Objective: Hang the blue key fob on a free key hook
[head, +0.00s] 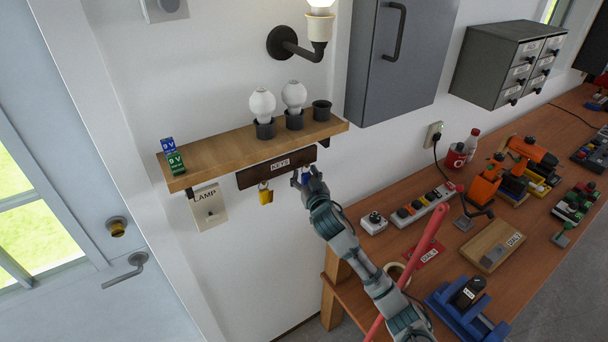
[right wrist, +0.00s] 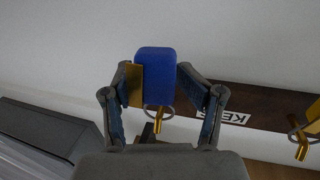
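The blue key fob (right wrist: 155,75) is between the two fingers of my right gripper (right wrist: 153,82), which appears shut on it. A brass key (right wrist: 134,85) lies along the fob's left side in the wrist view. The fob's metal ring appears to be around a brass hook (right wrist: 159,121) on the dark KEYS board (head: 250,178). In the head view my right gripper (head: 306,177) is at the board's right end and mostly hides the fob. A yellow fob (head: 266,196) hangs from a hook further left on the board. My left gripper is not in view.
A wooden shelf (head: 222,152) with bulbs and batteries is just above the board. A LAMP switch (head: 208,207) is at lower left. A grey cabinet (head: 398,60) hangs to the right. A red rod (head: 412,268) stands near my right arm, before the cluttered workbench (head: 450,265).

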